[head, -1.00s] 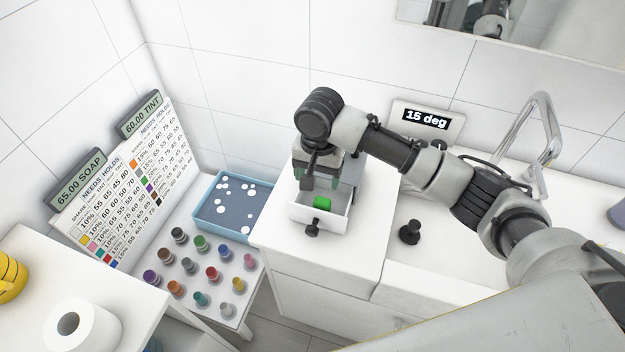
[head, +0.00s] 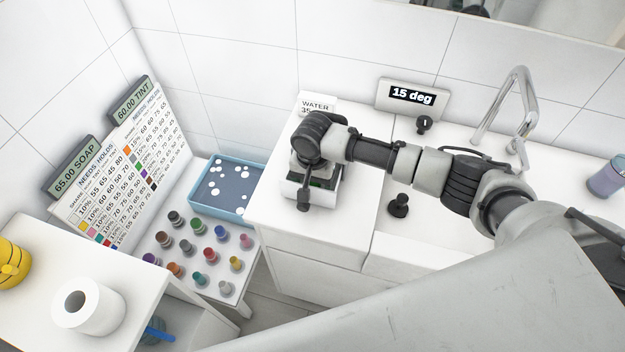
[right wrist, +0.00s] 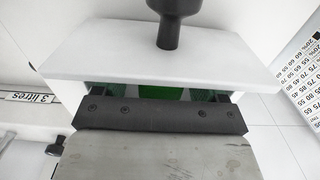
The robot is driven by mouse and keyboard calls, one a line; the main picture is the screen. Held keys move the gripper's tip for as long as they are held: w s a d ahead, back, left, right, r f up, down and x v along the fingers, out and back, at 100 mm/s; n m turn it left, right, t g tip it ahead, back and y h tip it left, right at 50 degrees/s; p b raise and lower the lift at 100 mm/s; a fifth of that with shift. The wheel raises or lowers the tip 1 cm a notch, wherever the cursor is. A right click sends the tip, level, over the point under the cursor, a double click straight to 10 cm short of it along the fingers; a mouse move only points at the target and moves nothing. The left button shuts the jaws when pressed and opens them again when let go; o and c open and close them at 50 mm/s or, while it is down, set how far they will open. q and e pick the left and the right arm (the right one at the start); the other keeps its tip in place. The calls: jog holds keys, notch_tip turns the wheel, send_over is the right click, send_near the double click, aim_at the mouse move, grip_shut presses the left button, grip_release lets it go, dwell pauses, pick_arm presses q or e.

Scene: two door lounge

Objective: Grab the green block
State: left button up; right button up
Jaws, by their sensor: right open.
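The green block (right wrist: 160,92) lies in a small white open drawer (right wrist: 130,60) with a dark knob. In the right wrist view only a strip of the block shows between the drawer front and my gripper's dark body. My right gripper (right wrist: 157,98) is open, with one finger on each side of the block, apart from it as far as I can see. In the head view my right wrist is over the drawer (head: 322,201) and hides most of its inside. My left gripper is not in view.
A black knob (head: 398,205) stands on the counter right of the drawer unit. Behind are a "15 deg" display (head: 411,97) and a faucet (head: 518,110). On the left are a blue tray (head: 205,207), several coloured pegs and a toilet roll (head: 88,306).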

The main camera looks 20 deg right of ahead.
jog(key=c, duration=1)
jog(key=shift+r, duration=0.1)
